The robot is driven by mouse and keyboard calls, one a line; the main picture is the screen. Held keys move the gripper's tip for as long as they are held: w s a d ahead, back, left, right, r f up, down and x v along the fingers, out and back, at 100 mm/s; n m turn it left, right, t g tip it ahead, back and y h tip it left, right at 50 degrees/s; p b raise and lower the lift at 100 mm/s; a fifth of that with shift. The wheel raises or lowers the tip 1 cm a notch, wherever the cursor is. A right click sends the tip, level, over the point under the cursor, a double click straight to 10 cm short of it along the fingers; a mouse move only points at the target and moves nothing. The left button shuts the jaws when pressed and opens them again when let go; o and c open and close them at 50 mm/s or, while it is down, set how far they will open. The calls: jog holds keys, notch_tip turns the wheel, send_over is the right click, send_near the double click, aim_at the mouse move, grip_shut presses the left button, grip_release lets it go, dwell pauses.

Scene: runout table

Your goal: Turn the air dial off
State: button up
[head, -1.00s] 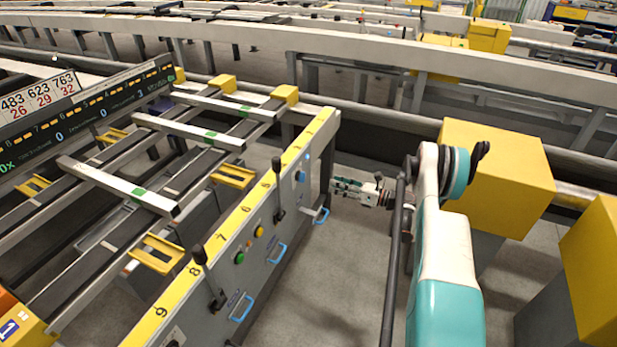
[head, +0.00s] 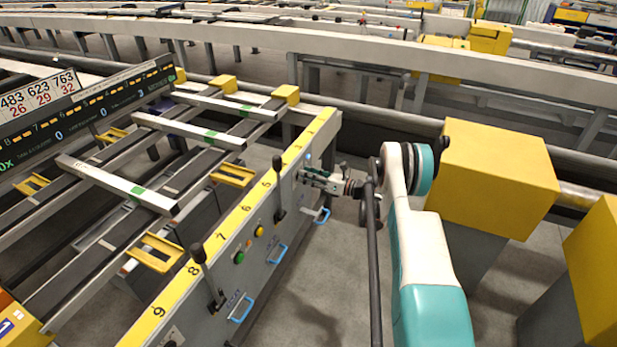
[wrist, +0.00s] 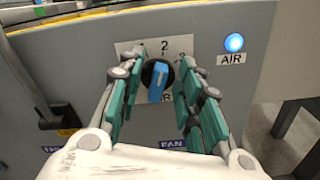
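The air dial (wrist: 157,80) is a black round knob with a blue pointer bar, on a pale plate on the grey panel. A "2" shows above it, a partly hidden "3" at its upper right. In the wrist view my gripper (wrist: 157,72) has its two teal-padded fingers apart, one on each side of the dial. I cannot tell whether they touch it. Lettering below the dial is partly hidden. The AIR lamp (wrist: 234,43) glows blue to the right. In the head view my gripper (head: 308,175) is at the panel and covers the dial.
A black lever (wrist: 50,118) stands left of the dial; it also shows in the head view (head: 278,190). Blue handles (head: 322,215) stick out below. Yellow boxes (head: 500,175) stand right of my arm.

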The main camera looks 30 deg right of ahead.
grip_shut()
jog(key=shift+n, duration=0.3)
jog(key=shift+s+a+f+n, duration=0.1)
jog(key=shift+s+a+n, duration=0.05)
jog(key=shift+n, duration=2.35)
jog(key=shift+s+a+f+n, duration=0.1)
jog(key=shift+s+a+n, duration=0.1)
jog(key=shift+n, duration=2.3)
jog(key=shift+s+a+f+n, duration=0.1)
jog(key=shift+a+n, duration=0.05)
jog(key=shift+n, duration=2.35)
